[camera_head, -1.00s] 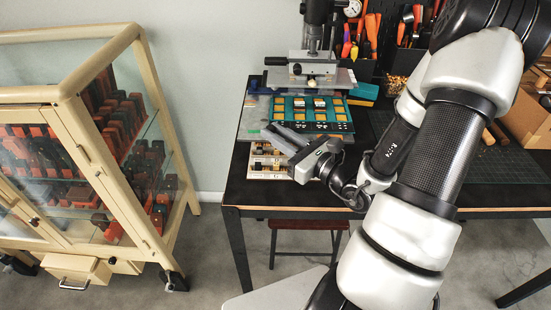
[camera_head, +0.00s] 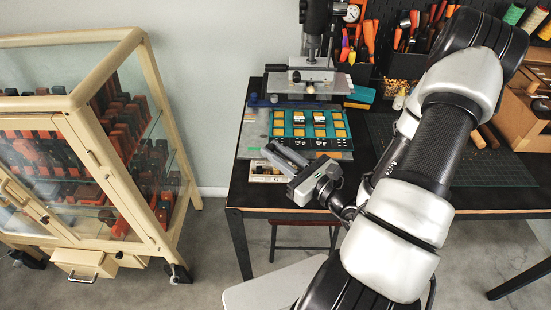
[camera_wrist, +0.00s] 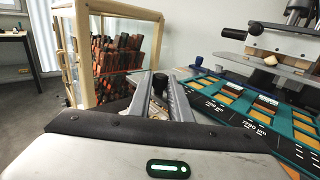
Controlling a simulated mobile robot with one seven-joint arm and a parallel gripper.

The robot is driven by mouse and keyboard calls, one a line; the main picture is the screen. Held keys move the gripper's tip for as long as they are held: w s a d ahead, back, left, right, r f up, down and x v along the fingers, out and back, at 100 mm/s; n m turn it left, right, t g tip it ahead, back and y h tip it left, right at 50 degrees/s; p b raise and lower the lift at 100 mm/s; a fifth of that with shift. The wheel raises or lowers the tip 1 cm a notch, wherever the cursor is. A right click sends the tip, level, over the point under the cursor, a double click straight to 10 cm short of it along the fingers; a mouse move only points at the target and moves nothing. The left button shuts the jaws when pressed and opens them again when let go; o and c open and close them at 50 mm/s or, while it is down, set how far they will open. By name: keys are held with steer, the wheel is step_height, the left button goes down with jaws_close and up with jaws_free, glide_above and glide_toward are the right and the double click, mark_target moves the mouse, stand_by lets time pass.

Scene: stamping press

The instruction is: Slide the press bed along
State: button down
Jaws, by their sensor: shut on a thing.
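The press bed (camera_head: 255,135) is a flat grey plate on the black table, reaching out in front of the press (camera_head: 312,65). A teal board (camera_head: 303,152) with yellow squares lies on it. My gripper (camera_head: 268,150) is at the bed's front left edge. In the wrist view, the gripper's fingers (camera_wrist: 160,95) are shut on a black knob (camera_wrist: 160,82), which looks to be the bed's handle. In the head view the fingers hide the knob. The teal board (camera_wrist: 262,112) also shows to the right in the wrist view.
A glass cabinet (camera_head: 138,215) with a cream frame stands at the left, apart from the table. A low holder (camera_head: 266,171) with small pieces sits in front of the bed. A tool rack (camera_head: 390,50) is at the back right. A cutting mat (camera_head: 500,170) lies at the right.

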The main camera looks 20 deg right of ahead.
steer(key=shift+s+a+r+p, duration=0.1)
steer(key=shift+s+r+p, duration=0.15)
steer(key=shift+s+p, duration=0.65)
steer(key=shift+s+a+f+p, duration=0.1)
steer(key=shift+s+a+p, duration=0.2)
steer(key=shift+s+p, duration=0.25)
steer(key=shift+s+a+f+p, duration=0.1)
steer(key=shift+s+a+p, duration=0.15)
steer(key=shift+s+p, duration=0.2)
steer(key=c, duration=1.5)
jaws_free()
steer(key=shift+c, duration=0.2)
steer(key=v, duration=1.7)
steer(key=shift+s, duration=0.25)
